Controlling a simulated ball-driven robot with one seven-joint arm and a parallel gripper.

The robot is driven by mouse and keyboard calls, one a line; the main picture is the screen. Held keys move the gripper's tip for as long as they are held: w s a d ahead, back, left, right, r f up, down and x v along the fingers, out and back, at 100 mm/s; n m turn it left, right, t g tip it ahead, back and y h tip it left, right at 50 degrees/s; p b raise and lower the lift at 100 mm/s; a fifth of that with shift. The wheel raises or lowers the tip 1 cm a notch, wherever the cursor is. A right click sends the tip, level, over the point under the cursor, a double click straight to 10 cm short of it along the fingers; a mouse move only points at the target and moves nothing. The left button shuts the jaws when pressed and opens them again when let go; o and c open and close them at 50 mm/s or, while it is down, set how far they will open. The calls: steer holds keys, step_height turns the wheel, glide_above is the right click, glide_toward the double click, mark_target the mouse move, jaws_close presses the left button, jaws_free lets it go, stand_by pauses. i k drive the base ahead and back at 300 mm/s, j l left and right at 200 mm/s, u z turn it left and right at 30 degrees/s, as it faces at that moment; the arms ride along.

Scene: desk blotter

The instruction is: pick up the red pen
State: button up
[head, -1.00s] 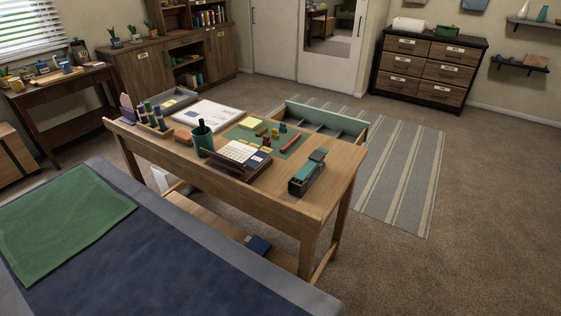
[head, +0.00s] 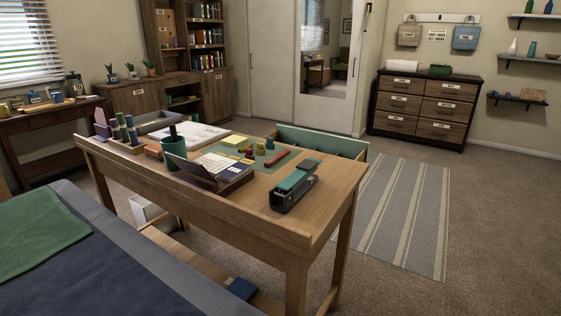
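The red pen (head: 278,160) lies on the green desk blotter (head: 288,151) toward the back right of the wooden desk (head: 222,212). It lies at a slant and looks thin and small from here. Small yellow and green pieces (head: 260,147) stand just behind and left of it. The pen is in plain sight, with the dark stapler-like item in front and to its right. My gripper is not in view.
A dark and teal stapler-like item (head: 294,187) stands near the desk's right end. A box with cards (head: 216,176) and a green pen cup (head: 174,143) stand left. A bed (head: 112,262) fills the near left. The striped rug (head: 405,215) and right floor are clear.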

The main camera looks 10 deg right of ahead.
mark_target(286, 151)
steer(key=i+l, duration=0.55)
steer(key=l, duration=0.15)
steer(key=i+l+u, duration=0.1)
steer(key=i+l, duration=0.5)
